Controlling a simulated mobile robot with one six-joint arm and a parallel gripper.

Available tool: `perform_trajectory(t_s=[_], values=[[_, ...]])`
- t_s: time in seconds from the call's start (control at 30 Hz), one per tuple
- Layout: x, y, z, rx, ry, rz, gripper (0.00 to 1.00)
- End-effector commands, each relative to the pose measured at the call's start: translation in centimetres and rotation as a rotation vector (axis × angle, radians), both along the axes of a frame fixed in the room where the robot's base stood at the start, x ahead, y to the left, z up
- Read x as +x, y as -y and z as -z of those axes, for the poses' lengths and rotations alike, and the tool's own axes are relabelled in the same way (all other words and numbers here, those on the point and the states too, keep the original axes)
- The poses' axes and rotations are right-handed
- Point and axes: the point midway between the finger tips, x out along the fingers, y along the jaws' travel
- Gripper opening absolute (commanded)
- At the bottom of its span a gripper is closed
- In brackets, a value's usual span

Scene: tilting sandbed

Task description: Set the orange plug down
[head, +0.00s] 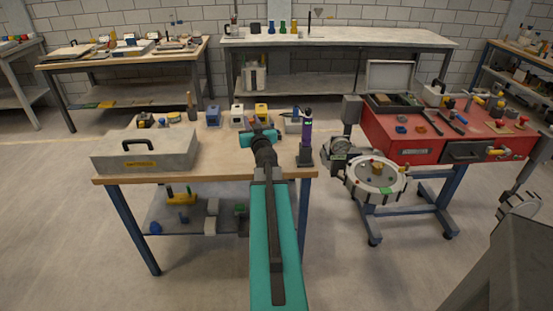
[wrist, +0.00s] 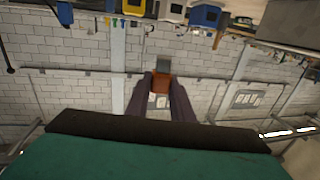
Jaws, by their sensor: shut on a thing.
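My arm reaches out over the near wooden table (head: 220,165) in the head view, with my gripper (head: 262,137) at its far end, above the back half of the table. The fingertips are mostly hidden behind the wrist there. In the wrist view, my gripper (wrist: 162,84) is shut on the orange plug (wrist: 161,85), which shows between the two dark fingers with a grey part at its far end.
A grey case (head: 145,150) takes up the table's left side. Small blue, white and yellow boxes (head: 237,115) line its back edge. A dark upright device (head: 306,140) stands at the right edge. A round tilting tray (head: 375,177) and a red bench (head: 400,145) are further right.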

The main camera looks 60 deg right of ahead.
Motion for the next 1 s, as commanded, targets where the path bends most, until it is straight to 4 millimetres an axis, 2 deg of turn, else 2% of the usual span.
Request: perform_trajectory(t_s=[0.03,0.2,0.5,0.7,1.0], values=[[-1.0,1.2,0.5,0.003,0.001,0.030,0.00],[-3.5,3.5,1.4,0.001,0.001,0.101,0.00],[-6.4,6.1,2.6,0.001,0.002,0.180,0.00],[-7.3,6.7,2.8,0.000,0.001,0.202,0.00],[-7.4,6.8,2.9,-0.001,-0.001,0.204,0.00]])
